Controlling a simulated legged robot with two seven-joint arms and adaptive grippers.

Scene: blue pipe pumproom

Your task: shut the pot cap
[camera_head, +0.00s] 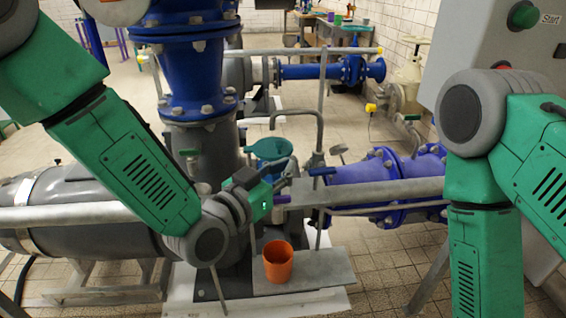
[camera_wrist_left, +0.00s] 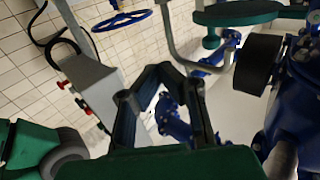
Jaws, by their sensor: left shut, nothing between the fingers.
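My right gripper is out of view.
An orange cup (camera_head: 278,262) stands on a grey plate (camera_head: 325,269) below my left gripper. Blue flanged pipe (camera_head: 375,187) lies to the right. A large blue and grey vertical pipe (camera_head: 194,80) stands to the left. A control box (camera_head: 490,45) is at upper right.

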